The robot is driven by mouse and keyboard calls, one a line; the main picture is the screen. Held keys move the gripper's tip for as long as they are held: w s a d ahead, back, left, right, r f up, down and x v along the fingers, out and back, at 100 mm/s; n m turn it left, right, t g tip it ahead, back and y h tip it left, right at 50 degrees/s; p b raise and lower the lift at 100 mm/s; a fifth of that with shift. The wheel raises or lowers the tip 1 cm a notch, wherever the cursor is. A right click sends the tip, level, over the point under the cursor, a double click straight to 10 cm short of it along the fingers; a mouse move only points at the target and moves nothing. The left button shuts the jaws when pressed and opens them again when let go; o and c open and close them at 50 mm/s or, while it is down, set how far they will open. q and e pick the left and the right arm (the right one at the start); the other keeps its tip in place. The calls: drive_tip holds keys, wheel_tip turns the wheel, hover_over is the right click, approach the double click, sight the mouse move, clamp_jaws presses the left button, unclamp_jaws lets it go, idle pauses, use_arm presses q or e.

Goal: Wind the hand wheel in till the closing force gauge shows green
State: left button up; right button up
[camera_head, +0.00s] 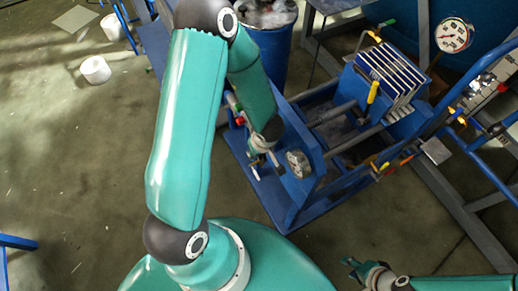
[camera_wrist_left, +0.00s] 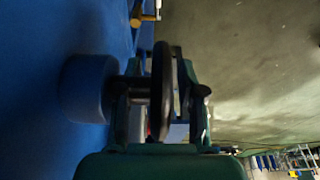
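In the left wrist view, the dark rim of the hand wheel (camera_wrist_left: 162,90) shows edge-on between the fingers of my left gripper (camera_wrist_left: 160,98). The fingers stand apart with gaps beside the rim. A blue hub (camera_wrist_left: 88,88) is at left. My right gripper (camera_head: 351,268) is low in the head view, open and empty, away from the press.
White press plates (camera_head: 392,70) and yellow-handled valves (camera_head: 372,92) are on the press. A larger gauge (camera_head: 453,35) is at upper right. A blue drum (camera_head: 272,50) stands behind my left arm. A white roll (camera_head: 96,70) lies on the open floor at left.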

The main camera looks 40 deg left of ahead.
use_arm(q)
drive_tip(key=v, duration=1.2)
drive_tip(key=shift+f, duration=0.1)
idle(0.7)
drive_tip(key=a+r+h+p, duration=0.1)
drive_tip(key=p, duration=0.2)
drive_tip(key=r+p, duration=0.1)
drive_tip(key=p, duration=0.3)
drive_tip(key=a+r+h+p, duration=0.1)
drive_tip(key=p, duration=0.2)
drive_tip(key=shift+w+a+r+g+h+p, duration=0.3)
drive_tip(key=shift+w+r+g+p, duration=0.05)
drive_tip(key=shift+r+g+p, duration=0.05)
wheel_tip(320, 180, down, 8)
drive_tip(key=shift+d+r, duration=0.1)
drive_tip(key=shift+r, duration=0.1)
wheel_tip(320, 180, down, 8)
drive_tip(key=b, duration=0.4)
drive_tip(key=shift+b, duration=0.4)
